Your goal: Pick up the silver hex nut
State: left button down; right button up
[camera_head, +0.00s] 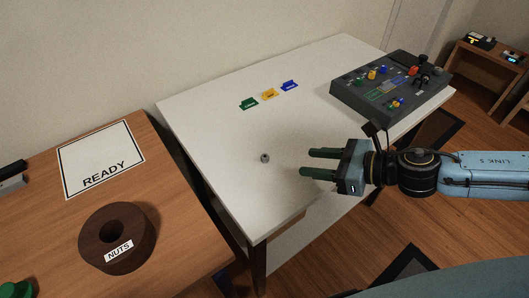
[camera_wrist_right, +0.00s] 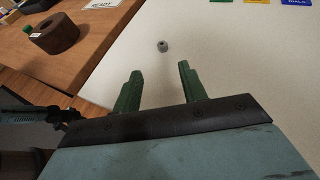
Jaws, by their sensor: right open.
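A small silver hex nut (camera_head: 265,158) lies on the white table (camera_head: 215,125), left of the table's middle. It also shows in the right wrist view (camera_wrist_right: 163,46), ahead of and between my fingertips. My right gripper (camera_head: 312,162) comes in from the right in the head view, its green fingers pointing left toward the nut. It is open and empty, apart from the nut. In the wrist view its two fingers (camera_wrist_right: 158,72) stand spread. My left gripper is not in view.
A dark control panel (camera_head: 390,85) sits at the table's right. A brown round "NUTS" holder (camera_head: 137,220) and a "READY" sign (camera_head: 103,150) are on the wooden table at left. The white surface around the nut is clear.

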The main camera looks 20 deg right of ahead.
aim_at(267, 157)
jog(key=shift+w+a, duration=0.25)
jog(key=p+x, duration=0.1)
jog(key=x, duration=0.4)
jog(key=shift+d, duration=0.1)
jog(key=x, duration=0.5)
jog(key=shift+w+f+b, duration=0.2)
jog(key=shift+f+b, duration=0.1)
jog(key=shift+b, duration=0.05)
jog(key=shift+w, duration=0.1)
grip_shut()
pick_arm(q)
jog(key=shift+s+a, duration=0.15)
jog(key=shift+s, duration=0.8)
